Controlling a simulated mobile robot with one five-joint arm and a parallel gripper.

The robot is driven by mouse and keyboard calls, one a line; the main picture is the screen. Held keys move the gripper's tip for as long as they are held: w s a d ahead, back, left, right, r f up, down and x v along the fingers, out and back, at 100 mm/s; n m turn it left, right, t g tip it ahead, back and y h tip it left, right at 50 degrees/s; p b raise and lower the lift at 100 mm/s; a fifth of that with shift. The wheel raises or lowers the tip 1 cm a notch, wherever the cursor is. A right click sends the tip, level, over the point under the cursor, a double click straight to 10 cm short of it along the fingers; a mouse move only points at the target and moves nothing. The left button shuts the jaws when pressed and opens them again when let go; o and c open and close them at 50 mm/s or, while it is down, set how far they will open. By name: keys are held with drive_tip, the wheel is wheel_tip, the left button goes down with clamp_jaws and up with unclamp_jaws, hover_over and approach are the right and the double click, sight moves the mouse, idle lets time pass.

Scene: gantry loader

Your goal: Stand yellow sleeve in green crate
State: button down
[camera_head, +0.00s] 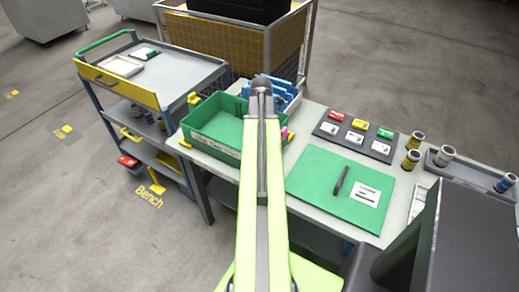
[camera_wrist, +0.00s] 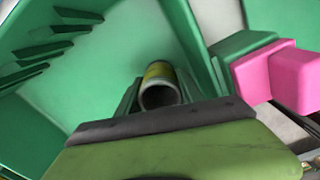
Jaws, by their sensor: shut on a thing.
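The yellow sleeve (camera_wrist: 158,71), a short tube with a yellow band and grey ends, shows in the wrist view between the jaws of my gripper (camera_wrist: 158,88). My gripper is shut on it, and its open grey end faces the camera. The green crate (camera_wrist: 95,85) surrounds it in the wrist view, and the sleeve is over or inside the crate. I cannot tell whether it touches the crate floor. In the head view the green crate (camera_head: 212,143) sits at the table's left end, and my arm hides the gripper and the held sleeve.
A pink block (camera_wrist: 275,75) is beside the crate's right wall. Blue racks (camera_head: 285,92) stand behind. Two more yellow-banded sleeves (camera_head: 411,160) stand on the table near a grey tray (camera_head: 470,172). A green mat (camera_head: 325,200) and a dark card board (camera_head: 345,146) lie right of my arm.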

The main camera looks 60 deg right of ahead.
drive_tip(key=shift+f, duration=0.85)
drive_tip(key=shift+r, duration=0.25)
drive_tip(key=shift+f, duration=0.25)
drive_tip(key=c, duration=1)
unclamp_jaws()
drive_tip(key=shift+r, duration=0.1)
drive_tip(key=shift+c, duration=0.2)
drive_tip(key=shift+r, duration=0.1)
wheel_tip(320, 180, up, 12)
drive_tip(key=p, duration=1.2)
drive_tip(key=shift+r, duration=0.15)
